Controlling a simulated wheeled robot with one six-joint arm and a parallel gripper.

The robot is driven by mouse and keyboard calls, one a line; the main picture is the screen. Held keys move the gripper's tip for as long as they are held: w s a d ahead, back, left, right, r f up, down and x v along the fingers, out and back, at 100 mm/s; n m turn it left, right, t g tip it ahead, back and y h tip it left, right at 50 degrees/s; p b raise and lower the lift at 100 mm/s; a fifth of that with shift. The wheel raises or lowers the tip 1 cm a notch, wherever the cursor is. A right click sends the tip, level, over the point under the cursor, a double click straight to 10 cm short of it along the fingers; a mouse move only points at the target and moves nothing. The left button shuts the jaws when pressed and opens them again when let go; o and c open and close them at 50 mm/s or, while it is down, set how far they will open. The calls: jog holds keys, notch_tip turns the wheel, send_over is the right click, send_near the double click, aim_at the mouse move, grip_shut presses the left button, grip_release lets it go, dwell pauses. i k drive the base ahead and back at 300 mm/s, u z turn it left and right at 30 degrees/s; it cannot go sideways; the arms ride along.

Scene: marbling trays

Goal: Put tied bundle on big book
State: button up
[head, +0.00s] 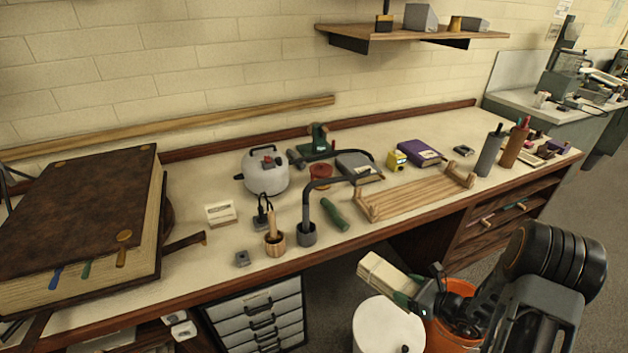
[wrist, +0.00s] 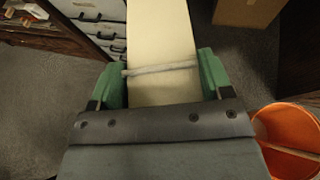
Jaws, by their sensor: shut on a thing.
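The tied bundle (head: 387,276) is a cream block with a pale band around it. My gripper (head: 412,298) is shut on it, in front of the bench and below the bench top. In the wrist view the bundle (wrist: 162,35) sits between the two green fingers (wrist: 165,78), its band crossing between them. The big book (head: 75,215) is a thick brown volume lying closed at the left end of the bench, with coloured ribbon tabs on its front edge. Its cover looks bare. The gripper and bundle are far to the right of the book.
A bench (head: 340,237) holds a white kettle (head: 265,172), a wooden rack (head: 415,194), a purple book (head: 420,153) and small tools. An orange bucket (head: 447,330) and a white round-topped container (head: 388,326) stand below. Drawers (head: 258,318) sit under the bench.

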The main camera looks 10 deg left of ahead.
aim_at(85, 206)
jog(key=z, duration=1.3)
jog(key=k, duration=1.6)
jog(key=u, duration=2)
